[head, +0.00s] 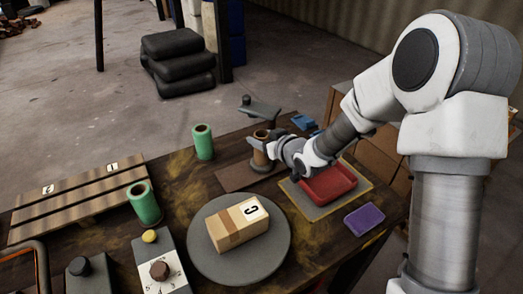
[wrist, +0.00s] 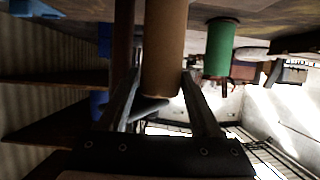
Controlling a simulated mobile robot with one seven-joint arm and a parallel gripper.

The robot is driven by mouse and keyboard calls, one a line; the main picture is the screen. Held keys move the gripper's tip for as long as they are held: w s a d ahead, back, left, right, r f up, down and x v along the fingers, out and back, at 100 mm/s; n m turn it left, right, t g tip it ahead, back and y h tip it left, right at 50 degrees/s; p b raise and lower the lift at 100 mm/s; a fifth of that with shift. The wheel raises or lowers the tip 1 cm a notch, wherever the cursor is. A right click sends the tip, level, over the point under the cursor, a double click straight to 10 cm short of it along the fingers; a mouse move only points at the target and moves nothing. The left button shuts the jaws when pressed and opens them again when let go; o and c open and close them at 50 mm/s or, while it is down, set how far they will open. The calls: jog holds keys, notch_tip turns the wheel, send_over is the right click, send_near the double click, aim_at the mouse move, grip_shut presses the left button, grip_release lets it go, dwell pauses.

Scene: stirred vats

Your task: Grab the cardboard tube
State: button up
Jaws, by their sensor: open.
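The brown cardboard tube (head: 261,153) stands upright near the far edge of the dark table, on or beside a brown board (head: 240,178). My gripper (head: 262,140) reaches it from the right, low and level. In the wrist view, which looks upside down, the tube (wrist: 166,45) lies between the two open fingers (wrist: 161,75). The fingertips flank its upper part; I cannot tell whether either touches it.
Green tubes stand at the back (head: 203,142) and left (head: 144,204). A red tray (head: 329,184) lies under my arm. A purple block (head: 364,219) and a dial box (head: 160,270) are nearer.

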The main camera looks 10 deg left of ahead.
jog(key=shift+w+a+f, duration=0.15)
jog(key=shift+w+a, duration=0.05)
jog(key=c, duration=1)
